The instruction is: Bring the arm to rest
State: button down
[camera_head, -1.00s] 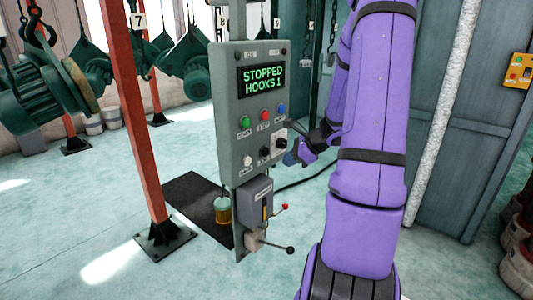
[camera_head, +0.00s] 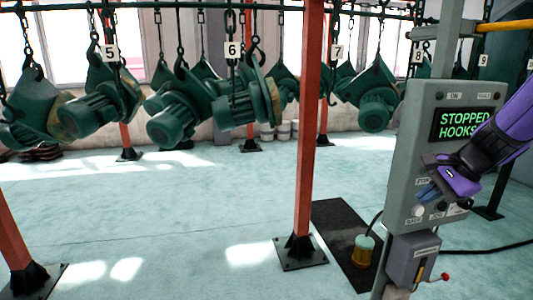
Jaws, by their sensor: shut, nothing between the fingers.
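My purple arm (camera_head: 497,135) comes in from the right edge.
Green hoist parts (camera_head: 185,110) hang on chains from the overhead rail, by number plates 5 to 9. A red post (camera_head: 308,130) stands left of the panel. Open floor (camera_head: 150,210) spreads left.

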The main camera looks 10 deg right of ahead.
jog(key=s+a+r+n+h, duration=0.2)
jog(key=s+a+r+n, duration=0.2)
jog(key=s+a+n, duration=0.2)
jog(key=s+a+r+n+h, duration=0.2)
jog(key=s+a+r+n, duration=0.3)
jog(key=s+n, duration=0.4)
jog(key=shift+s+a+r, duration=0.25)
jog(key=shift+s+a, duration=0.15)
jog(key=shift+a, duration=0.4)
